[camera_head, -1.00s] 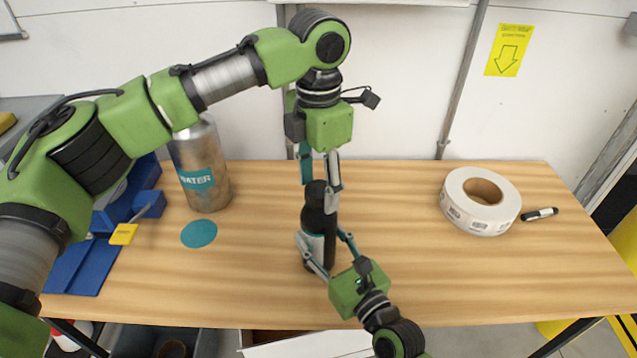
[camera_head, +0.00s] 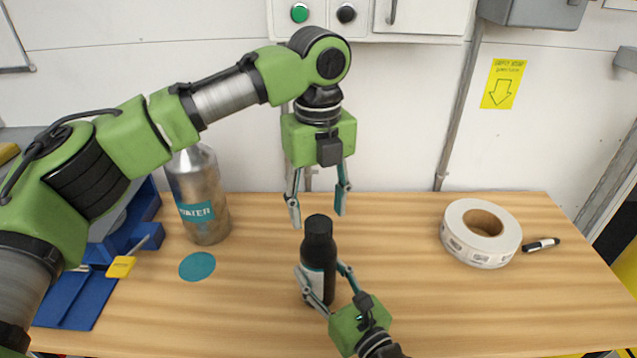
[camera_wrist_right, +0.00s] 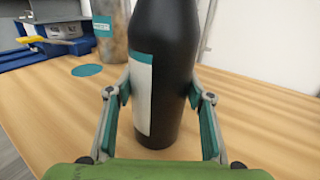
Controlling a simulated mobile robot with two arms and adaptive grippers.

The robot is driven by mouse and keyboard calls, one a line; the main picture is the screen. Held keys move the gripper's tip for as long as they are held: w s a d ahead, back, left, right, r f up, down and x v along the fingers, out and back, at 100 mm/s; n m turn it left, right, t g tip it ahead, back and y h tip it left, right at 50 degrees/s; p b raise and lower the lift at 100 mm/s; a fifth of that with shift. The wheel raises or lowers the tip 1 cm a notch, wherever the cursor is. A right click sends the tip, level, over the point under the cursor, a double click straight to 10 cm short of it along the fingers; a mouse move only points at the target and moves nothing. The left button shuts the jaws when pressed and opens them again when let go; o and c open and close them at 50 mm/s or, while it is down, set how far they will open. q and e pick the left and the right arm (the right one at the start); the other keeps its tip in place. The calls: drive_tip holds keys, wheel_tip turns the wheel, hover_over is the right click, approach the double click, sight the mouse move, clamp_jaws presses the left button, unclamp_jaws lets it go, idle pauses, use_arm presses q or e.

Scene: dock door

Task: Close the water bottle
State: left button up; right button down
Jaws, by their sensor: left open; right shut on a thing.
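A black bottle (camera_head: 318,252) with a white and teal label stands upright on the table, also close up in the right wrist view (camera_wrist_right: 178,70). Its top ends in a black cap-like part (camera_head: 319,226) that looks seated on the neck; I cannot tell how tightly. My right gripper (camera_head: 323,271) is shut on the bottle's body, one finger on each side, also in the right wrist view (camera_wrist_right: 163,98). My left gripper (camera_head: 318,209) points down, open and empty, its fingertips just above the bottle's top and spread wider than it.
A metal bottle labelled WATER (camera_head: 199,190) stands at the back left, beside a teal disc (camera_head: 197,266) and a blue holder (camera_head: 72,300). A white tape roll (camera_head: 480,234) and a black marker (camera_head: 541,245) lie at right. The table between is clear.

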sight(318, 223)
use_arm(q)
drive_tip(key=n, duration=0.3)
drive_tip(key=r+n, duration=0.1)
drive_tip(key=n, duration=0.2)
drive_tip(key=shift+r, duration=0.1)
drive_tip(key=n, duration=0.3)
drive_tip(key=shift+r+n, duration=0.3)
drive_tip(key=n, duration=0.3)
drive_tip(key=shift+r+n, duration=0.35)
drive_tip(key=shift+n, duration=0.05)
drive_tip(key=n, duration=0.3)
drive_tip(key=shift+r+n, duration=0.35)
drive_tip(key=shift+n, duration=0.05)
drive_tip(key=n, duration=0.3)
drive_tip(key=shift+r+n, duration=0.3)
drive_tip(key=shift+r, duration=0.05)
drive_tip(key=n, duration=0.3)
drive_tip(key=r+n, duration=0.1)
drive_tip(key=n, duration=0.2)
drive_tip(key=shift+s, duration=0.1)
drive_tip(key=shift+f, duration=4.05)
